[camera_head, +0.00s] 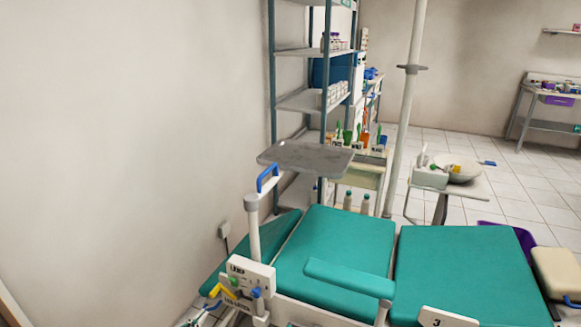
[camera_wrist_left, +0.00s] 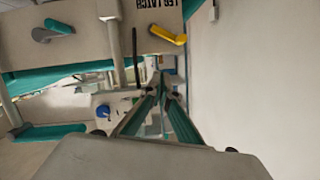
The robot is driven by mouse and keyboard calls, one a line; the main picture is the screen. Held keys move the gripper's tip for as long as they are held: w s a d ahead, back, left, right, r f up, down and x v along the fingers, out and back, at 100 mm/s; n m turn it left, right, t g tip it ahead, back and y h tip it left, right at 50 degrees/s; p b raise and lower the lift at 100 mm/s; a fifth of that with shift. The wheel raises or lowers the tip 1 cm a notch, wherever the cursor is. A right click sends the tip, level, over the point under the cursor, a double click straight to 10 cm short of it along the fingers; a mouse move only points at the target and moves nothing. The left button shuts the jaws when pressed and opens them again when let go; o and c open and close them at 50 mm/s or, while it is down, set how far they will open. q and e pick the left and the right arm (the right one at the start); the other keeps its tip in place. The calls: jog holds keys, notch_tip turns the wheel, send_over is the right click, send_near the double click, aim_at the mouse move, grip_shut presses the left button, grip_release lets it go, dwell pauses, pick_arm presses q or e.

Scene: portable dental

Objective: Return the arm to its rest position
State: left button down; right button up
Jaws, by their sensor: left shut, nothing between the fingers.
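My left gripper (camera_head: 203,313) shows only in small part at the bottom edge of the head view, low and left of the chair's control panel (camera_head: 252,274). In the left wrist view its two fingers (camera_wrist_left: 164,90) come together at the tips, shut and empty. The panel also shows in the wrist view (camera_wrist_left: 140,40), with its lettering upside down and a yellow lever (camera_wrist_left: 167,36) near the fingertips. The fingers look apart from the lever, though the depth is hard to judge. My right gripper is in neither view.
The teal dental chair (camera_head: 335,250) fills the lower middle. A grey tray (camera_head: 305,158) and a blue handle (camera_head: 267,178) stand above its left end. A shelf rack (camera_head: 305,100) and a pole (camera_head: 408,120) stand behind. The bare wall (camera_head: 120,140) is close on the left.

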pick_arm(q)
jog(key=s+d+r+g+p, duration=0.1)
jog(key=s+d+p, duration=0.1)
jog(key=s, duration=0.9)
jog(key=s+d+r+n+g+y+p, duration=0.1)
jog(key=s+d, duration=0.4)
jog(key=s, duration=0.5)
jog(key=s+d+r+n+g+p, duration=0.1)
jog(key=s+d+r+p, duration=0.2)
jog(key=s, duration=0.8)
jog(key=shift+s+d+r+g+y+p, duration=0.25)
jog(key=shift+s+d+g+y+p, duration=0.05)
jog(key=shift+s+d+g+p, duration=0.1)
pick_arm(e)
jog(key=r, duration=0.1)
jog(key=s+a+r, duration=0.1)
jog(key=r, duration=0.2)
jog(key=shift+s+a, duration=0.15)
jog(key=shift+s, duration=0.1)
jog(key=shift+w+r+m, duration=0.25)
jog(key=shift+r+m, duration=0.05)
